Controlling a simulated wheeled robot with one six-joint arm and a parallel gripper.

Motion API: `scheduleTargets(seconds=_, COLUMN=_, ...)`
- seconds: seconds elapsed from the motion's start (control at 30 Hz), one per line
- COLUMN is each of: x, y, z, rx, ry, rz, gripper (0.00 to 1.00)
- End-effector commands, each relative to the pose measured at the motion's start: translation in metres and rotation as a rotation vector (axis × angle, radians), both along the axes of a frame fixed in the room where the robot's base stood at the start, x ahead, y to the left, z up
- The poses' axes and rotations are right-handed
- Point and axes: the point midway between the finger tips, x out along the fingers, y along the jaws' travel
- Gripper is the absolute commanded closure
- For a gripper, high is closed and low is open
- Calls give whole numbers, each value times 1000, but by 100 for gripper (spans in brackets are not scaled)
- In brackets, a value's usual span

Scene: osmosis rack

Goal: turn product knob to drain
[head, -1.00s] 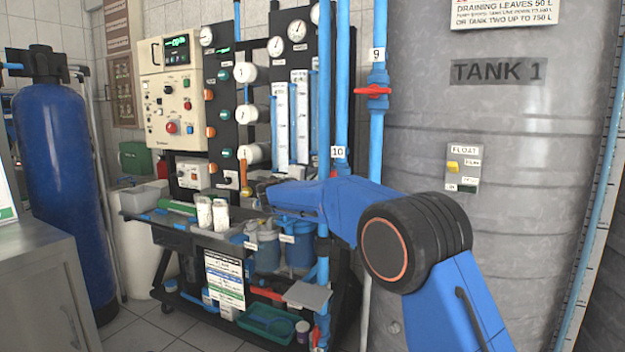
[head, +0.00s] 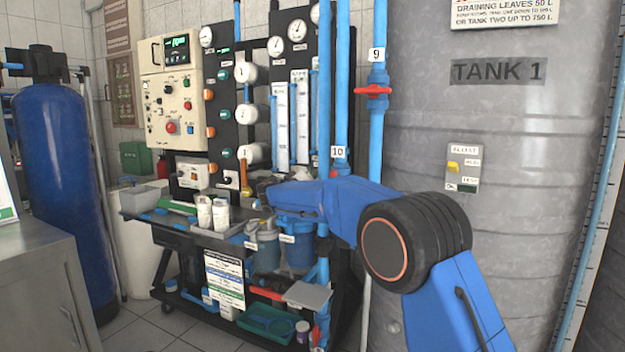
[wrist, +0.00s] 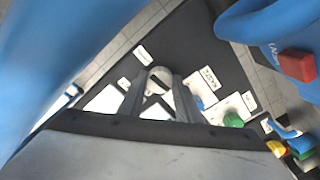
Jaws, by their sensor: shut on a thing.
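My gripper (wrist: 157,100) shows in the wrist view with its two grey fingers on either side of a pale round knob (wrist: 159,76) with a dark bar across it. The fingers are shut on this knob, which stands on a dark panel (wrist: 205,48) among white labels. In the head view my blue arm reaches to the lower part of the rack's black panel (head: 222,128). There the gripper and the held knob are mostly hidden behind my wrist. I cannot read the labels or tell which setting the knob points to.
A green knob (wrist: 233,120) and a red block on a blue pipe (wrist: 297,65) are close by in the wrist view. Blue pipes with a red valve handle (head: 373,90) and Tank 1 (head: 480,115) stand right of the rack. A bench with bottles (head: 220,214) lies below.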

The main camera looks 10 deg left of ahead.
Motion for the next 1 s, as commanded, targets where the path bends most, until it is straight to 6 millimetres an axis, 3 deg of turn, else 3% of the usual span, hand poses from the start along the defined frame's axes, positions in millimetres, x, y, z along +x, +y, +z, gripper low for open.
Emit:
scheduleTargets(seconds=0.53, x=0, y=0, z=-3, rx=24, ry=-4, rz=-1, gripper=92)
scheduleTargets(seconds=0.57, x=0, y=0, z=-3, rx=23, ry=-4, rz=-1, gripper=67)
scheduleTargets(seconds=0.63, x=0, y=0, z=-3, rx=23, ry=-4, rz=-1, gripper=51)
scheduleTargets(seconds=1.0, x=-3, y=1, z=-1, rx=23, ry=-7, rz=0, gripper=51)
